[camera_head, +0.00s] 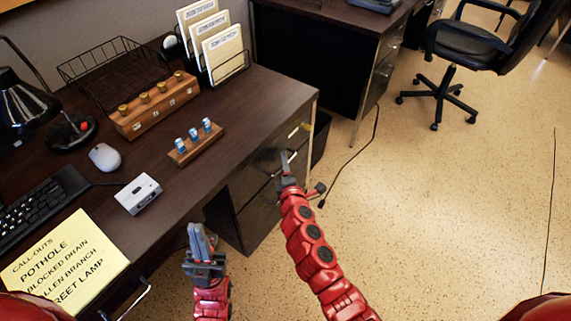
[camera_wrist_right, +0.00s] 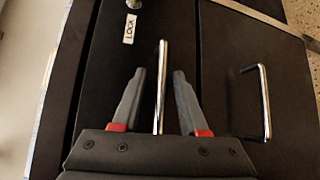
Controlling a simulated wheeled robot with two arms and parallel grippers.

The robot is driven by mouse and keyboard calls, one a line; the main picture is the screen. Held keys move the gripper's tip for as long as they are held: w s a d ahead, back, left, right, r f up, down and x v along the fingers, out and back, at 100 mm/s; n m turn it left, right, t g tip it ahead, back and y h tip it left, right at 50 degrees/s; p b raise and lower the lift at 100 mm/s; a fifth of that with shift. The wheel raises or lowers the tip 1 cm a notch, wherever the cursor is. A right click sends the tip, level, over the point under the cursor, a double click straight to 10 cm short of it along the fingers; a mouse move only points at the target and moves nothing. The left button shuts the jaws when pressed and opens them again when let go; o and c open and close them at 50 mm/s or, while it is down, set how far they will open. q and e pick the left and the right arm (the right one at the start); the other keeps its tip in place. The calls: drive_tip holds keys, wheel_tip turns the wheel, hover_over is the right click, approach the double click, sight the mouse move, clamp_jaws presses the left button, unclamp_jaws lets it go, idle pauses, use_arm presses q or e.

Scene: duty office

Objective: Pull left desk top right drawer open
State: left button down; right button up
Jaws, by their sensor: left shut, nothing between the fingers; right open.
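The left desk (camera_head: 240,105) has a dark drawer pedestal under its right end. In the right wrist view the top right drawer (camera_wrist_right: 115,75) has a lock and a "LOCK" label, and it looks closed. Its chrome bar handle (camera_wrist_right: 162,75) stands between the two fingers of my right gripper (camera_wrist_right: 158,85). The fingers are open, with a gap on each side of the handle. In the head view my right gripper (camera_head: 287,165) is at the drawer front. My left gripper (camera_head: 201,235) is shut and empty, in front of the desk's near edge.
A lower drawer's handle (camera_wrist_right: 265,102) is beside the right finger in the wrist view. The desk top carries a keyboard (camera_head: 40,205), a mouse (camera_head: 104,157), a wooden box (camera_head: 155,105) and a yellow sign (camera_head: 65,262). Open floor (camera_head: 440,210) lies to the right, with a black cable (camera_head: 352,160).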

clamp_jaws()
drive_tip(key=shift+f, duration=0.1)
idle(1.4)
